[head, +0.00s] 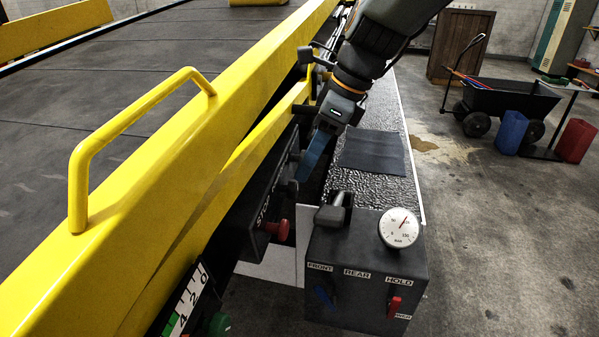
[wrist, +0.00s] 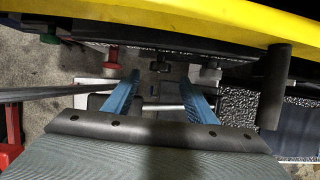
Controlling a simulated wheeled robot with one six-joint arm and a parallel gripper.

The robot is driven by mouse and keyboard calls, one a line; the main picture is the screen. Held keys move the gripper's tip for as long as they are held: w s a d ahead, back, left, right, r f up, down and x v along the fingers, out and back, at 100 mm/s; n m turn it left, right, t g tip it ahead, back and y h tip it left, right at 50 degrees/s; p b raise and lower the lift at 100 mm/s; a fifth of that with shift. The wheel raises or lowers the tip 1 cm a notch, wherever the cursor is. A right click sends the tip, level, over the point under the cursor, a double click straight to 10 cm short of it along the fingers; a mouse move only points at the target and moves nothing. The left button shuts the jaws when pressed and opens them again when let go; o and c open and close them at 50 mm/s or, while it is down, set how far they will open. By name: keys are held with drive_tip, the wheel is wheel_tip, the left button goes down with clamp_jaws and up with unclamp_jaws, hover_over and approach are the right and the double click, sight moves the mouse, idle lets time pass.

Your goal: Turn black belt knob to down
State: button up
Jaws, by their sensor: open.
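The dark belt control panel (head: 262,215) runs along the side of the yellow belt frame, with part of its lettering reading STOP. In the wrist view a small black knob (wrist: 160,66) sticks out from the panel, beyond and between my fingertips. Another dark grey knob (wrist: 210,73) is to its right. A red knob (wrist: 112,57) is to its left. Which dark knob is the belt knob, and its setting, I cannot tell. My gripper (wrist: 159,80) has two blue fingers apart with nothing held. In the head view one blue finger (head: 314,156) shows beside the panel.
A black box (head: 350,262) with a gauge (head: 401,228), a blue lever (head: 325,298) and a red switch (head: 394,305) stands close on the right. A yellow handrail (head: 125,115) rises at left. A cart (head: 500,97) stands farther back on open floor.

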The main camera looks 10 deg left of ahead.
sight(297, 183)
drive_tip(key=p+x, duration=0.1)
drive_tip(key=x, duration=0.6)
drive_tip(key=shift+f, duration=0.35)
drive_tip(key=c, duration=1)
